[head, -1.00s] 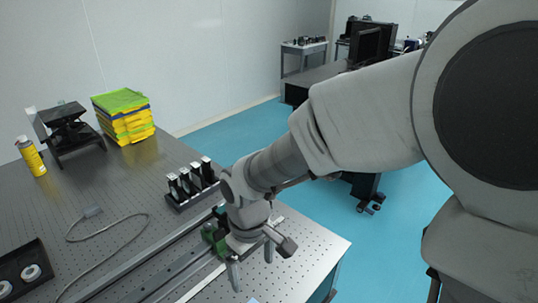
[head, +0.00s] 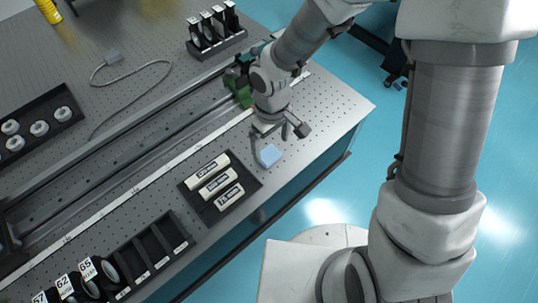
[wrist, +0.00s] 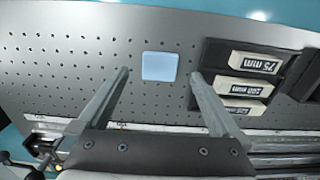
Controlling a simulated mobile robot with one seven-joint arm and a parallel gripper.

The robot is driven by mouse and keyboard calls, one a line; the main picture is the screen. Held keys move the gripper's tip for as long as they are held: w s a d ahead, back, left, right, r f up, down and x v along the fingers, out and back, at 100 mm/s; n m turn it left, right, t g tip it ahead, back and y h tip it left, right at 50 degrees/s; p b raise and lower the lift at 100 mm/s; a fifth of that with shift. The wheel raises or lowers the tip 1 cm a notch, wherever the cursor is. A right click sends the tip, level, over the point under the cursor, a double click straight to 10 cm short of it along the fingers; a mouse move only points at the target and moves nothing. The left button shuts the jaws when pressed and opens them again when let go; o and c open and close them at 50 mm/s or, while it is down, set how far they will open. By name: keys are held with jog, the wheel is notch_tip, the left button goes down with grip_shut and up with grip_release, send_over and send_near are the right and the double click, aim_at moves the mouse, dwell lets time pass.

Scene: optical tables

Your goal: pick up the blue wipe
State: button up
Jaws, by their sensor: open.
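The blue wipe (head: 270,156) is a small light-blue square lying flat on the perforated optical table, near its front edge. In the wrist view the wipe (wrist: 160,66) lies between and beyond the tips of my two fingers. My gripper (head: 278,148) hangs over the table by the wipe, its fingers spread apart with nothing between them. In the wrist view my gripper (wrist: 160,74) shows both fingers, one on each side of the wipe. The gap in height between the fingertips and the wipe is hard to tell.
A black tray (head: 255,186) with several labelled white blocks sits close beside the wipe. A long rail (head: 130,153) and a green mount (head: 238,88) lie behind it. A black slotted rack (head: 180,226) stands at the lower left. The table right of the wipe is clear.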

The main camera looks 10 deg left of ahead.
aim_at(270, 155)
notch_tip(270, 155, down, 5)
jog(key=shift+a+b, duration=0.1)
jog(key=shift+b, duration=0.45)
jog(key=c, duration=1.5)
jog(key=shift+o, duration=0.2)
jog(key=shift+r, duration=0.65)
notch_tip(270, 155, up, 3)
jog(key=shift+w+f+p, duration=0.1)
jog(key=shift+p, duration=0.5)
jog(key=s+d+r+p, duration=0.3)
jog(key=d+r, duration=0.4)
jog(key=d, duration=0.4)
jog(key=shift+s, duration=0.35)
